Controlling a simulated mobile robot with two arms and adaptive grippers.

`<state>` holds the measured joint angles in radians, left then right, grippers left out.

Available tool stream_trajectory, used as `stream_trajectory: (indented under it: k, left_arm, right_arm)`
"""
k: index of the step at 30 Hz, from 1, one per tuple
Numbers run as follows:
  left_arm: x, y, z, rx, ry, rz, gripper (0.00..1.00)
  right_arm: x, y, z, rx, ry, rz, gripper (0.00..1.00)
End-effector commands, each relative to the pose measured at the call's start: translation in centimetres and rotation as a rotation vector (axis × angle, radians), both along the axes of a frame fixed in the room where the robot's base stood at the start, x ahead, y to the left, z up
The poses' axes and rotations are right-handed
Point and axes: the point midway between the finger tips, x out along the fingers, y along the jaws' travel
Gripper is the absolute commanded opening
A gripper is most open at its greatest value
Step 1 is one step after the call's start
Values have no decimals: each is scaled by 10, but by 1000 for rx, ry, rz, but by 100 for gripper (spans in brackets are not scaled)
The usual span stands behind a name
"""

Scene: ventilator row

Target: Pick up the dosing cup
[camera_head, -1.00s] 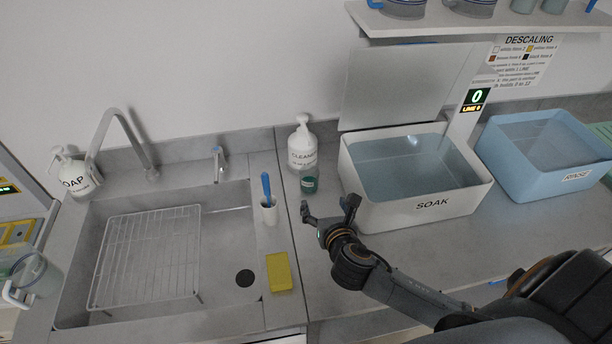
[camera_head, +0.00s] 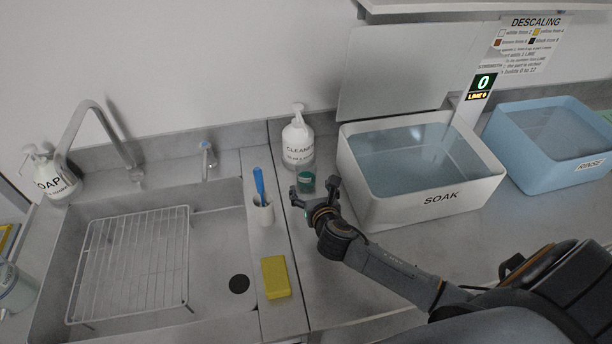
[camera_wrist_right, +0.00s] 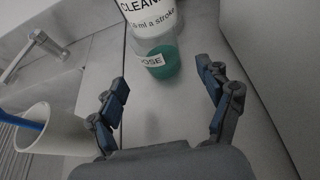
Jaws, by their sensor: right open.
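The dosing cup is a small green cup with a white label (camera_head: 306,181), standing on the counter in front of the white cleaner bottle (camera_head: 298,143). In the right wrist view the cup (camera_wrist_right: 161,64) shows ahead of the fingers, its label partly reading "OSE", with the bottle (camera_wrist_right: 150,18) right behind it. My right gripper (camera_head: 314,192) is open and empty, just in front of the cup; in the right wrist view its two fingers (camera_wrist_right: 168,98) are spread wide, with the cup beyond their tips and between their lines. My left gripper is not in view.
The white SOAK tub (camera_head: 428,207) stands close to the right of my gripper. A white holder with a blue-handled tool (camera_head: 261,213) and a yellow sponge (camera_head: 276,277) are to the left, beside the sink with its wire rack (camera_head: 130,262). A blue RINSE tub (camera_head: 550,150) is further right.

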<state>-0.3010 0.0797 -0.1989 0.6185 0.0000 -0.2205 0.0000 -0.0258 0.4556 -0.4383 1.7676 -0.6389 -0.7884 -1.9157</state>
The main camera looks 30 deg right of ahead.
Motion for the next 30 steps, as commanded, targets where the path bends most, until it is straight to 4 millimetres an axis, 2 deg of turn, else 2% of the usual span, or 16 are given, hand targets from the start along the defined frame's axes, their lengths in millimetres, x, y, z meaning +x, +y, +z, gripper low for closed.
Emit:
stream_trajectory:
  k: [3, 10, 21, 30]
  left_arm:
    - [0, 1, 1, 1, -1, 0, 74]
    - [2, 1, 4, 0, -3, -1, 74]
    - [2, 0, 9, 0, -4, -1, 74]
    - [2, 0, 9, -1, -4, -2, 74]
  right_arm:
    - [12, -3, -5, 0, 0, -1, 79]
    - [24, -6, -9, 1, 1, -1, 79]
    - [62, -15, -23, 1, 0, 1, 79]
    - [64, -17, -25, 0, 0, 0, 79]
